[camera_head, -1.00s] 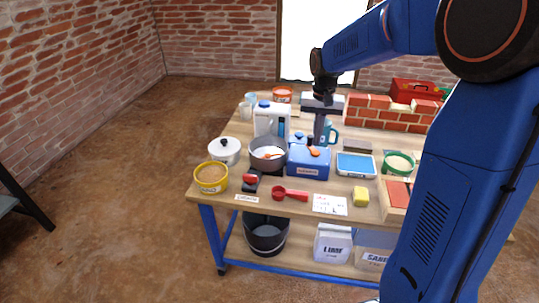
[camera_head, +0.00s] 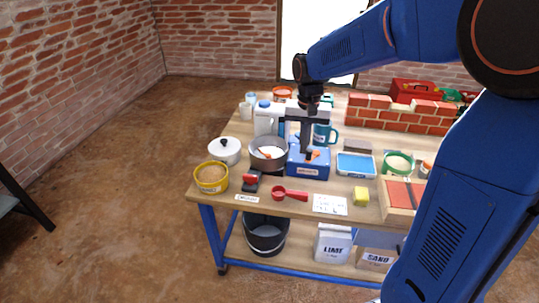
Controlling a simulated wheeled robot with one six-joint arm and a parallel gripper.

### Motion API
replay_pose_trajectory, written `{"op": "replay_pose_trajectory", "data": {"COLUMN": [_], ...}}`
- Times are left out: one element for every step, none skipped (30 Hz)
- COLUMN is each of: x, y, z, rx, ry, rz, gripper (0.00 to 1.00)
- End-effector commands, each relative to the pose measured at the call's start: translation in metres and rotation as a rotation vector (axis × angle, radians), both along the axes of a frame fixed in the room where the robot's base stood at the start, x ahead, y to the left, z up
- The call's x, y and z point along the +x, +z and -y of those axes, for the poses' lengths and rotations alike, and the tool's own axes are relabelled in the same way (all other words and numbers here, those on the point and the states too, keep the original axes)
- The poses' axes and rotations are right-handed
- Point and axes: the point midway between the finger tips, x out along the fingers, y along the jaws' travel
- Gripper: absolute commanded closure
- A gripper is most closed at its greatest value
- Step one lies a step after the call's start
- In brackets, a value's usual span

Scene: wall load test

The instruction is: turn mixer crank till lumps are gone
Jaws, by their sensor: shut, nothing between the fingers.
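The mixer is a blue box-like base (camera_head: 318,168) with a small orange crank piece (camera_head: 316,155) on top. My gripper hides part of the mixer's back.
A white jug (camera_head: 264,119) stands behind the bowl. A brick wall piece (camera_head: 398,119) stands at back right.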

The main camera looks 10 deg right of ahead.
Motion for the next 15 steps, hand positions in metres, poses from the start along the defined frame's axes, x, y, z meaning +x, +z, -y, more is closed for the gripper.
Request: {"op": "replay_pose_trajectory", "data": {"x": [0.000, 0.000, 0.000, 0.000, 0.000, 0.000, 0.000, 0.000, 0.000, 0.001, 0.001, 0.000, 0.000, 0.000, 0.001], "y": [0.000, 0.000, 0.000, 0.000, 0.000, 0.000, 0.001, 0.002, 0.004, 0.005, 0.007, 0.010, 0.012, 0.014, 0.017], "z": [0.000, 0.000, 0.000, 0.000, 0.000, 0.000, 0.000, 0.000, 0.000, 0.000, 0.000, 0.000, 0.000, 0.000, 0.000], "rx": [0.000, 0.000, 0.000, 0.000, 0.000, 0.000, 0.000, 0.000, 0.000, 0.000, 0.000, 0.000, 0.000, 0.000, 0.000], "ry": [0.000, 0.000, 0.000, 0.000, 0.000, 0.000, 0.000, 0.000, 0.000, 0.000, 0.000, 0.000, 0.000, 0.000, 0.000], "rz": [0.000, 0.000, 0.000, 0.000, 0.000, 0.000, 0.000, 0.001, 0.001, 0.001, 0.001, 0.000, 0.000, 0.000, 0.001], "gripper": [1.00, 1.00, 1.00, 1.00, 1.00, 1.00, 1.00, 1.00, 1.00, 1.00, 1.00, 1.00, 1.00, 1.00, 1.00]}}
